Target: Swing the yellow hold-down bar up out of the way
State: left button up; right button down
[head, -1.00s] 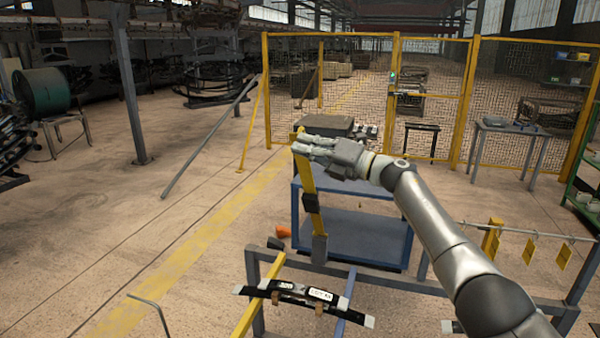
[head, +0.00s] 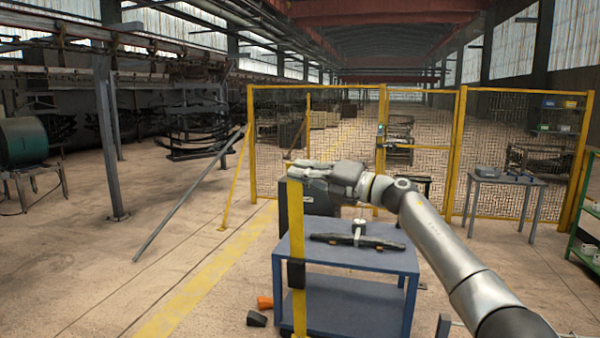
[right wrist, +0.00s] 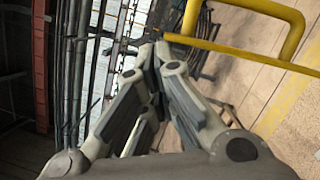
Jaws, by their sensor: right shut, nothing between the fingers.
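The yellow hold-down bar (head: 297,225) stands upright in the head view, with a dark block on it; its lower end runs out of the picture. My right gripper (head: 292,173) is at the bar's top end, its fingers pointing left. Its fingers are shut with nothing between them. In the right wrist view the fingertips (right wrist: 152,48) are together beside a thin yellow bar (right wrist: 240,54). I cannot tell whether they touch it. My left gripper is not in view.
A blue cart (head: 345,258) with a dark part on top stands behind the bar. An orange object (head: 265,302) lies on the floor to its left. A yellow mesh fence (head: 340,140) closes the back. The floor at left is mostly clear.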

jog(key=shift+w+d, duration=0.3)
jog(key=shift+w, duration=0.15)
jog(key=shift+s+r, duration=0.1)
jog(key=shift+s, duration=0.05)
